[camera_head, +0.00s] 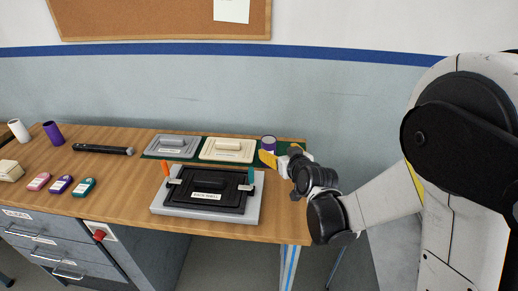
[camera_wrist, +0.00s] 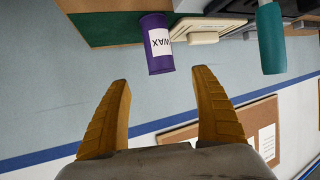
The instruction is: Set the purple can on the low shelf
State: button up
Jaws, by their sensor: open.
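A purple can (camera_head: 268,143) stands upright at the back right of the bench, on a dark green mat (camera_head: 256,160). In the wrist view, which is upside down, a purple can labelled WAX (camera_wrist: 157,45) appears just ahead of my fingertips. My gripper (camera_head: 281,156) is close beside the can in the head view. Its yellow fingers are spread and empty in the wrist view (camera_wrist: 162,77). A second purple cylinder (camera_head: 53,133) stands at the far left of the bench. I cannot make out a low shelf in either view.
A black lidded tray (camera_head: 207,198) on a grey plate, with orange and teal handles, sits in front. Grey (camera_head: 173,146) and cream (camera_head: 228,149) lidded boxes stand behind it. A black torch-like rod (camera_head: 102,149) and small coloured items lie left. A wall is behind.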

aim_at(269, 142)
jog(key=b+x, duration=0.1)
jog(key=x, duration=0.3)
jog(key=shift+w+f, duration=0.2)
jog(key=x, duration=0.2)
jog(key=b+x, duration=0.2)
jog(key=x, duration=0.1)
jog(key=shift+w+a+r, duration=0.25)
jog(key=shift+w, duration=0.05)
jog(key=c, duration=1.5)
